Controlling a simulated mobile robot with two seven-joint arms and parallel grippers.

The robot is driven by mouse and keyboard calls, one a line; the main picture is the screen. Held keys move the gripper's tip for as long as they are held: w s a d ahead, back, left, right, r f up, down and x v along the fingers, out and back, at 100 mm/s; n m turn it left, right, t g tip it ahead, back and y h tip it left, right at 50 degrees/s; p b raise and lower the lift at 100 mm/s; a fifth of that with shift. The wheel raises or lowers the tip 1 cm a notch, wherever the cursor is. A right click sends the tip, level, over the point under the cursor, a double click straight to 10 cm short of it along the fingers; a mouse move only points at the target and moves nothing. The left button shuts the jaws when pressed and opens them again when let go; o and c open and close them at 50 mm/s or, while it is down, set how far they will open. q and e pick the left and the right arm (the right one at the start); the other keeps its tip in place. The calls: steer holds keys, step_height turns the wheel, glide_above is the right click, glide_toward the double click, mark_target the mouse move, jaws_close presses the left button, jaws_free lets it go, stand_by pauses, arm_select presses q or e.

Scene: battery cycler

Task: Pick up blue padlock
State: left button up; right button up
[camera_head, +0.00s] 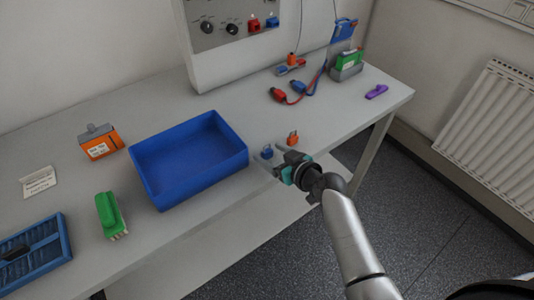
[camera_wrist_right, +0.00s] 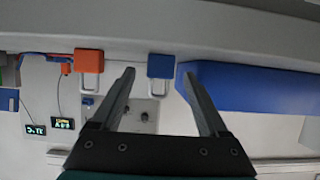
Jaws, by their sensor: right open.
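The blue padlock (camera_head: 267,153) stands on the white table, just right of the blue bin. My right gripper (camera_head: 275,165) is low over the table's front edge, close in front of the padlock. In the right wrist view the blue padlock (camera_wrist_right: 161,66) shows between the tips of the open fingers of my right gripper (camera_wrist_right: 158,75). The jaws are empty, and I cannot tell whether the padlock is fully between them. My left gripper is not in view.
An orange padlock (camera_head: 292,139) stands close to the right of the blue one. The blue bin (camera_head: 157,185) is close on the left. Red and blue cable clips (camera_head: 279,95) lie farther back, and a purple item (camera_head: 376,92) lies at the right.

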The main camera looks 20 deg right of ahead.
steer(key=shift+x, duration=1.25)
jaws_close()
